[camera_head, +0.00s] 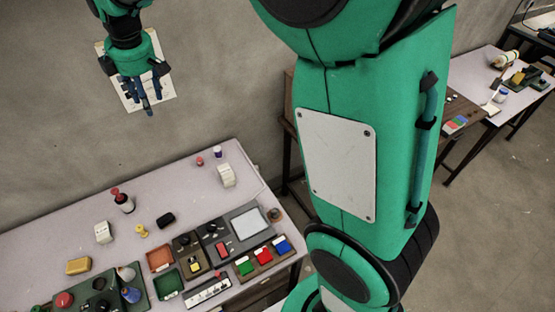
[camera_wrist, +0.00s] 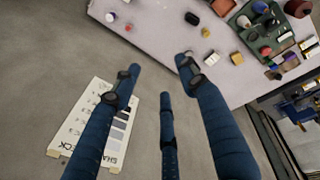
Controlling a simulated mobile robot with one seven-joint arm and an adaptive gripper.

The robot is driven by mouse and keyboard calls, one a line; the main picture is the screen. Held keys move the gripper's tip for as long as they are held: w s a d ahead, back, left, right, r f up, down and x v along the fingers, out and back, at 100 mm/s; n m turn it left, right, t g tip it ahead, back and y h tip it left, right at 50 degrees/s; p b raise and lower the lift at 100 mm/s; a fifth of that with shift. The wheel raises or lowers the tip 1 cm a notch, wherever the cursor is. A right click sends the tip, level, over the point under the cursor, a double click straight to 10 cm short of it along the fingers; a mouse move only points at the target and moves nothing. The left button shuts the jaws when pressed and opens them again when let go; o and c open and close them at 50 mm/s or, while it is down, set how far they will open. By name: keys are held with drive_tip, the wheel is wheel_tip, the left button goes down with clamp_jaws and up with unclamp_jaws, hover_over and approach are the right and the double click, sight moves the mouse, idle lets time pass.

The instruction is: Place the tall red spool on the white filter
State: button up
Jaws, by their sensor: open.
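A small red spool-like piece (camera_head: 199,161) stands near the back edge of the table; it also shows in the wrist view (camera_wrist: 127,28). Two white blocks lie on the table, one at the back right (camera_head: 226,175) and one at the left (camera_head: 103,232); which is the white filter I cannot tell. My gripper (camera_head: 143,92) is open and empty, high beyond the table's back edge, apart from all objects. Its spread blue fingers show in the wrist view (camera_wrist: 158,70).
The pale table (camera_head: 60,226) holds a yellow block (camera_head: 78,266), a black piece (camera_head: 166,219), a yellow spool (camera_head: 142,230) and several trays and boxes at the front. Its back strip is mostly clear. Another table stands at the far right.

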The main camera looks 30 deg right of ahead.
drive_tip(key=s+d+r+m+t, duration=0.15)
drive_tip(key=s+d+m, duration=0.3)
drive_tip(key=s, duration=0.45)
drive_tip(key=s+d+r+m, duration=0.25)
drive_tip(key=s+d, duration=0.35)
drive_tip(key=s, duration=0.3)
drive_tip(key=s+d+r+m+t, duration=0.1)
drive_tip(key=s+d+m, duration=0.35)
drive_tip(key=s, duration=0.45)
drive_tip(key=s+d+f+m, duration=0.2)
drive_tip(key=s, duration=0.3)
drive_tip(key=s+d+f+m, duration=0.2)
drive_tip(key=s, duration=0.4)
drive_tip(key=shift+h, duration=0.3)
drive_tip(key=shift+d+f+m+t, duration=0.1)
drive_tip(key=shift+m+t, duration=0.15)
wheel_tip(320, 180, down, 7)
drive_tip(key=b, duration=0.7)
